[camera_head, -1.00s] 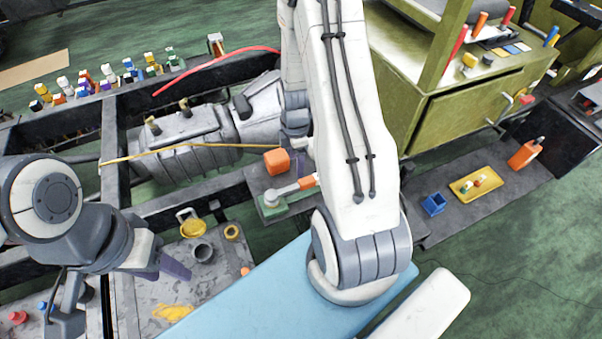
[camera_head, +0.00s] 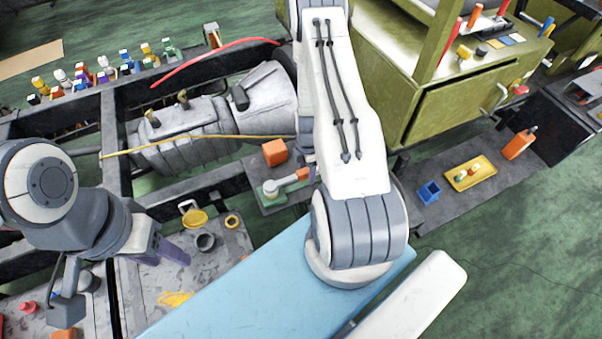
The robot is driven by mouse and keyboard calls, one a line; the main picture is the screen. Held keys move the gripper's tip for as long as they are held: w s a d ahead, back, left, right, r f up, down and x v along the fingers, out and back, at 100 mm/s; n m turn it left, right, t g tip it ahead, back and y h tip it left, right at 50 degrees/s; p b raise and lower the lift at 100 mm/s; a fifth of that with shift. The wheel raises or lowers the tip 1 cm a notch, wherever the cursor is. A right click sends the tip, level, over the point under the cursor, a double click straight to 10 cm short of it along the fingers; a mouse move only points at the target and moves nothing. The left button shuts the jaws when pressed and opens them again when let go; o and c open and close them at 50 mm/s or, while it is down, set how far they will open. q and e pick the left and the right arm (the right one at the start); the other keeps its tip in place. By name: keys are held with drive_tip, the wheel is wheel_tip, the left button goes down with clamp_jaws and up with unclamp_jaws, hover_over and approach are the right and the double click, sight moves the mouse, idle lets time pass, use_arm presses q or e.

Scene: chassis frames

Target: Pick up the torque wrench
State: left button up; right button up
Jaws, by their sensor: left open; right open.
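The torque wrench (camera_head: 284,184) appears to be the tool with a round grey head and an orange handle. It lies on a small green-edged platform beside the chassis frame, its handle end close to my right arm. My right gripper (camera_head: 309,158) is mostly hidden behind my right arm; only a sliver of a purplish finger shows just above the handle end. I cannot see contact between them. My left gripper (camera_head: 172,251) is at the left, open and empty, above the grey work surface and well away from the wrench.
An orange block (camera_head: 275,152) sits just behind the wrench. A yellow strap (camera_head: 200,139) crosses the gearbox (camera_head: 190,128). A blue panel (camera_head: 270,285) lies in front.

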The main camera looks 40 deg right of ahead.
drive_tip(key=shift+f, duration=0.8)
drive_tip(key=shift+r, duration=0.1)
clamp_jaws()
drive_tip(key=shift+w, duration=0.1)
idle(0.6)
